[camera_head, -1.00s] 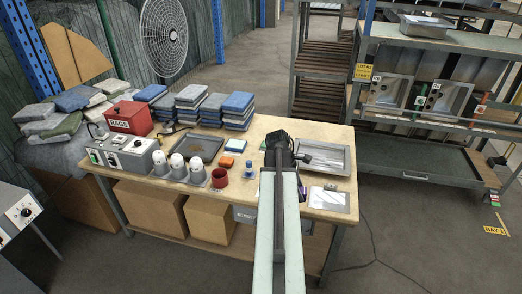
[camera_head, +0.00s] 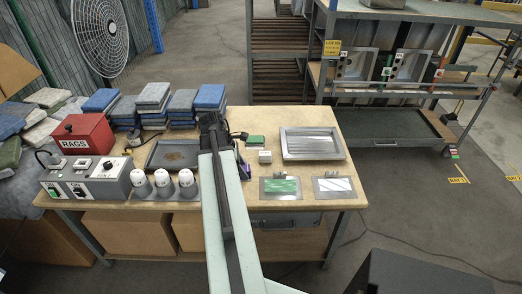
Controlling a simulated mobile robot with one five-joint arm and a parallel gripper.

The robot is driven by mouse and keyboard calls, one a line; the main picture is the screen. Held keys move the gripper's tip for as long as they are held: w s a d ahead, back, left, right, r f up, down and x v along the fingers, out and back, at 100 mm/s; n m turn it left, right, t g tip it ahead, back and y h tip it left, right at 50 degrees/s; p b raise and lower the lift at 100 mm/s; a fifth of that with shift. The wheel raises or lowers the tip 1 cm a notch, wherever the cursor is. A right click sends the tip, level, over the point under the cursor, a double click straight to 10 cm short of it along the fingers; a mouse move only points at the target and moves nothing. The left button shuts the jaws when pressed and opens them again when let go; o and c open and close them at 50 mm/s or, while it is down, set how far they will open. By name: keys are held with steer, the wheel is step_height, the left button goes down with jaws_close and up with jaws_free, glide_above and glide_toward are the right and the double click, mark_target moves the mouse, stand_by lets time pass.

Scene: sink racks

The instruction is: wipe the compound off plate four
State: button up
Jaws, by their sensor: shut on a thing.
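Two flat plates lie near the table's front right edge. The left plate (camera_head: 267,196) bears a green patch (camera_head: 282,186); the right plate (camera_head: 334,187) has a white face with a thin diagonal line. I cannot read a number on either, so I cannot tell which is plate four. My gripper (camera_head: 211,124) is over the table, beside the dark tray (camera_head: 176,154) with a brownish smear, and left of both plates. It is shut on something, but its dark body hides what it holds. A purple bit shows beside my arm.
A green block (camera_head: 256,141) and a white block (camera_head: 264,157) lie right of my arm. A steel tray (camera_head: 312,144) stands behind the plates. The red rag box (camera_head: 83,135), control box (camera_head: 90,178), white-domed holders (camera_head: 163,184) and folded cloths fill the left side.

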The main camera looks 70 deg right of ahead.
steer(key=s+d+r+m+p, duration=0.1)
steer(key=s+d+r+p, duration=0.4)
steer(key=s+r+p, duration=0.2)
steer(key=shift+m+g, duration=0.3)
step_height(320, 180, down, 5)
steer(key=b, duration=0.5)
steer(key=shift+f, duration=0.1)
